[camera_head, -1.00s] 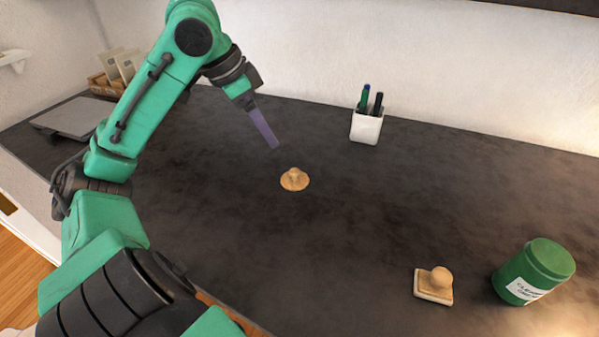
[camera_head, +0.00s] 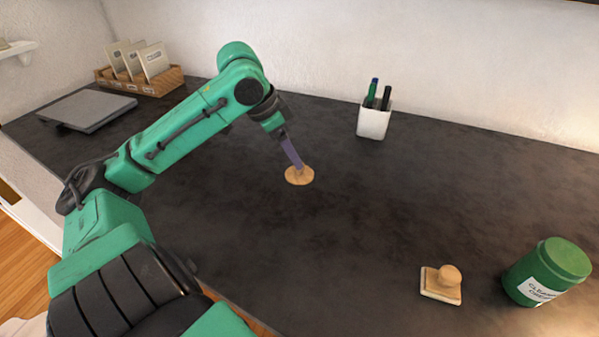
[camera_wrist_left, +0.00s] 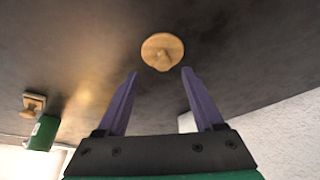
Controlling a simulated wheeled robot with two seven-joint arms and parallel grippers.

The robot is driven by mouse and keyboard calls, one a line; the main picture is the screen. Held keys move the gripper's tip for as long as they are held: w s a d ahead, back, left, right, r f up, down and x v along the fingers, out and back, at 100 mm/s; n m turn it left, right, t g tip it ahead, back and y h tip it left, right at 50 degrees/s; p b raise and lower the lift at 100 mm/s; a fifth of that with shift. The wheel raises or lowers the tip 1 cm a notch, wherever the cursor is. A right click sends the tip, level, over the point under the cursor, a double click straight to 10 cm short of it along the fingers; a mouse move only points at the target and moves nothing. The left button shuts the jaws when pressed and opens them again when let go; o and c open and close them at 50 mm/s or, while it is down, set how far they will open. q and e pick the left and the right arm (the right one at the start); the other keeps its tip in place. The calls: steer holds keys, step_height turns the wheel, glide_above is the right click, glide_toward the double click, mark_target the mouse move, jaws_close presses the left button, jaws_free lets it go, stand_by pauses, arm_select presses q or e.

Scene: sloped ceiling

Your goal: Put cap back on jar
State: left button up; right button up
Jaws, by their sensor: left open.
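A round, flat wooden cap (camera_head: 299,177) with a small knob lies on the dark counter, knob up. My left gripper (camera_head: 298,165) reaches down to it from above with purple fingers. In the left wrist view, the gripper (camera_wrist_left: 159,72) is open and the cap (camera_wrist_left: 162,50) lies just beyond the fingertips, roughly centred between them and not gripped. In the wrist view, a green object at the left (camera_wrist_left: 43,132) looks like this jar. My right gripper is not in view.
A wooden stamp-like block with a round knob (camera_head: 441,284) sits left of the jar. A white pen cup (camera_head: 373,122) stands near the wall. A grey flat device (camera_head: 88,108) and a wooden card box (camera_head: 140,82) are back left.

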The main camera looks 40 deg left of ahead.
arm_select(q)
steer(key=x, duration=0.4)
steer(key=shift+w+a+f, duration=0.15)
steer(key=shift+w+f, duration=0.05)
steer(key=shift+w, duration=0.15)
jaws_close()
step_height(320, 180, up, 20)
steer(key=p, duration=0.8)
